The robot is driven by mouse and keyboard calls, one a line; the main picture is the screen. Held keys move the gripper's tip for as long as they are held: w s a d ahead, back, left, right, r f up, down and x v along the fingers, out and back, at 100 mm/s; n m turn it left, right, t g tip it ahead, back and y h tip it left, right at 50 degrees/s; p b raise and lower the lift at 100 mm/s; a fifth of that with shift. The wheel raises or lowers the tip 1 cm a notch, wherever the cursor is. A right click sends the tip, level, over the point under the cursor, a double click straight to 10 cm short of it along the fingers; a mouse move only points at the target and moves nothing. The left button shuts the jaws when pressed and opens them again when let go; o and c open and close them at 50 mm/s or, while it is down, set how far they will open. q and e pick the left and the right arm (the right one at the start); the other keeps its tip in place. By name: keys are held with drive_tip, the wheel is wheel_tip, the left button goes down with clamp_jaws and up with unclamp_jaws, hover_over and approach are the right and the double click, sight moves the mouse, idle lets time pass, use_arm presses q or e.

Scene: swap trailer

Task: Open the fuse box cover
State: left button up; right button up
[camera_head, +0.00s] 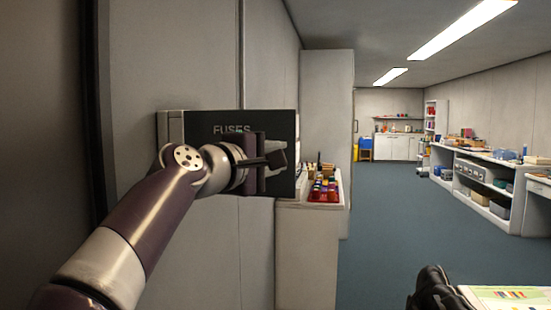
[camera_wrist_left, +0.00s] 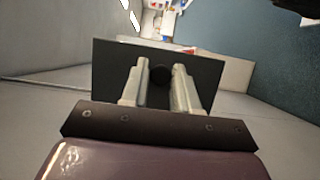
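The fuse box cover (camera_head: 215,119) is a dark panel lettered "FUSES", on a light grey box (camera_head: 170,125) at the wall. My left gripper (camera_head: 274,160) is in front of the cover's right half and hides part of it. In the left wrist view, the two pale fingers (camera_wrist_left: 160,80) stand apart in front of the dark cover (camera_wrist_left: 110,75). Whether the cover is ajar is hard to tell. My right gripper (camera_head: 430,290) seems to be the dark shape at the bottom right, partly cut off.
A light cabinet (camera_head: 297,230) with colourful small items (camera_head: 325,187) stands just right of the fuse box. A pale surface with a coloured sheet (camera_head: 510,297) is at the lower right. Shelves (camera_head: 485,185) line the right wall. The blue floor (camera_head: 385,220) between is clear.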

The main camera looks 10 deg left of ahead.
use_arm(q)
drive_tip(key=shift+o, duration=1.2)
drive_tip(key=shift+a, duration=0.2)
drive_tip(key=shift+d, duration=0.1)
drive_tip(key=b+v, duration=0.3)
drive_tip(key=v, duration=0.9)
drive_tip(key=shift+s, duration=0.25)
